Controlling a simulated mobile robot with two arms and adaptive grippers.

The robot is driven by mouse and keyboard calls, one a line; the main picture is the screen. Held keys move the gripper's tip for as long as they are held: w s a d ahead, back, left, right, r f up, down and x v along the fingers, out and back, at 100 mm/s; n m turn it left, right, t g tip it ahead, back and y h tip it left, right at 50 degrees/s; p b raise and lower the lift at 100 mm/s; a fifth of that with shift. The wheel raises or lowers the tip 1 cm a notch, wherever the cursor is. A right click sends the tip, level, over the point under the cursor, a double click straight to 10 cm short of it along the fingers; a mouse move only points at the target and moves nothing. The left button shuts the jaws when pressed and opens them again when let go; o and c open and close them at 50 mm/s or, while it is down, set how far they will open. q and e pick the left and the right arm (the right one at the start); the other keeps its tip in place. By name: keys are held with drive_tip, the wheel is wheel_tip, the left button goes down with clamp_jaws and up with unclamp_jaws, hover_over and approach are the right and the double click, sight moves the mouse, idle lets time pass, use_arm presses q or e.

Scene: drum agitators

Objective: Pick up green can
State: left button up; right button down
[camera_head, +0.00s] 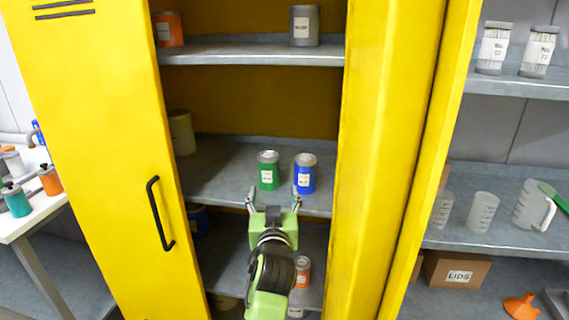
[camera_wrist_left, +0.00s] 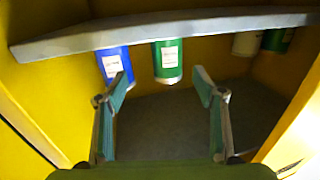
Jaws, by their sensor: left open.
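The green can (camera_head: 268,170) with a pale label stands upright on the middle shelf (camera_head: 225,178) of the yellow cabinet, near its front edge. The blue can (camera_head: 305,173) stands close on its right. My left gripper (camera_head: 273,197) is open and empty, in front of the shelf edge and a little below the two cans. In the left wrist view the green can (camera_wrist_left: 168,62) shows just beyond and between the open fingers (camera_wrist_left: 160,86), apart from them. The blue can (camera_wrist_left: 113,64) there is near the left finger. My right gripper is not in view.
A cream can (camera_head: 181,132) stands deeper on the same shelf at left. An orange can (camera_head: 169,29) and a grey can (camera_head: 304,25) are on the shelf above. The open yellow door (camera_head: 110,150) and the cabinet's right side (camera_head: 385,150) bound the opening.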

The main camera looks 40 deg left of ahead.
sight(269, 174)
use_arm(q)
drive_tip(key=a, duration=0.3)
drive_tip(key=shift+w+r+p, duration=0.25)
drive_tip(key=shift+r+p, duration=0.05)
drive_tip(key=shift+r, duration=0.1)
drive_tip(key=x, duration=0.4)
drive_tip(key=shift+w+d+f+p, duration=0.1)
drive_tip(key=shift+w+f+p, duration=0.2)
drive_tip(key=shift+w, duration=0.25)
drive_tip(key=shift+w+a+r, duration=0.1)
drive_tip(key=shift+a+r, duration=0.15)
drive_tip(key=shift+a, duration=0.1)
drive_tip(key=shift+p+x, duration=0.95)
drive_tip(key=shift+x, duration=1.35)
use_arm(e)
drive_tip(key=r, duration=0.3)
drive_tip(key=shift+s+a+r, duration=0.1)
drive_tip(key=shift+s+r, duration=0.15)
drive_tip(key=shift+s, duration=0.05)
use_arm(q)
drive_tip(key=c, duration=1.4)
